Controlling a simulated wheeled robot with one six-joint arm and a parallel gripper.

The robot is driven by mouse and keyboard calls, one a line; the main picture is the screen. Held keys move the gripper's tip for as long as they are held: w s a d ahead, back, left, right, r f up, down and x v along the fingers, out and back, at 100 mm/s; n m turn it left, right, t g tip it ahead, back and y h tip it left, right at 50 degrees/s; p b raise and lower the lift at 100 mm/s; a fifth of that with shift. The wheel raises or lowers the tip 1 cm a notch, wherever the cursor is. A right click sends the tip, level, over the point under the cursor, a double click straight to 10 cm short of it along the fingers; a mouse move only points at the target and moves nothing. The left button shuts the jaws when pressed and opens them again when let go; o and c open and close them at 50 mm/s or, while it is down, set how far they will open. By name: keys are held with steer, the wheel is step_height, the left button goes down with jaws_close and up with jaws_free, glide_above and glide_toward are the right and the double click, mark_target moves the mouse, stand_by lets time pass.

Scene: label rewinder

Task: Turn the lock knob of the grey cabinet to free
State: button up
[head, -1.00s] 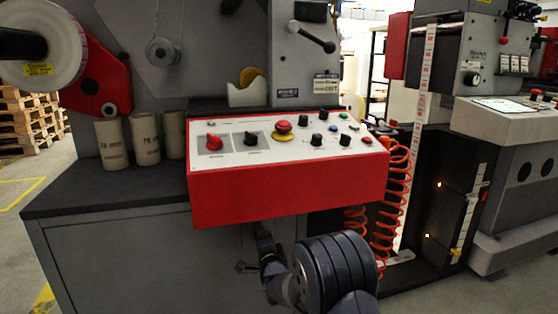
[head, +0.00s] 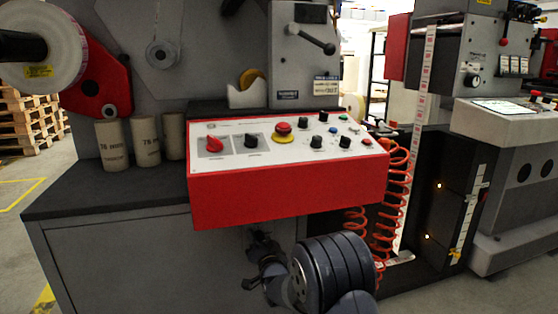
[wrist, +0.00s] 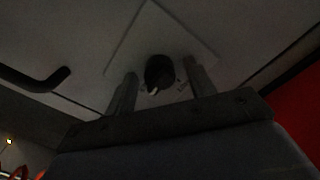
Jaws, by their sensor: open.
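The grey cabinet (head: 120,255) stands under the red control box. In the dark wrist view its front carries a black lock knob (wrist: 159,73) with a pale pointer mark, on a lighter square plate (wrist: 183,32). My gripper (wrist: 160,82) is open, with one finger on each side of the knob. I cannot tell whether the fingers touch it. In the head view my gripper (head: 258,240) is in front of the cabinet, below the red box, and the knob is hidden there.
The red control box (head: 290,185) overhangs just above my arm. Coiled orange hoses (head: 393,210) hang close on the right. A dark curved handle (wrist: 35,80) is left of the knob in the wrist view. Cardboard cores (head: 145,140) stand on the cabinet top.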

steer(key=n+p, duration=0.2)
steer(key=n, duration=0.1)
steer(key=shift+r, duration=0.2)
steer(key=shift+f+n+p, duration=0.1)
steer(key=shift+n+p, duration=0.4)
steer(key=shift+n, duration=0.3)
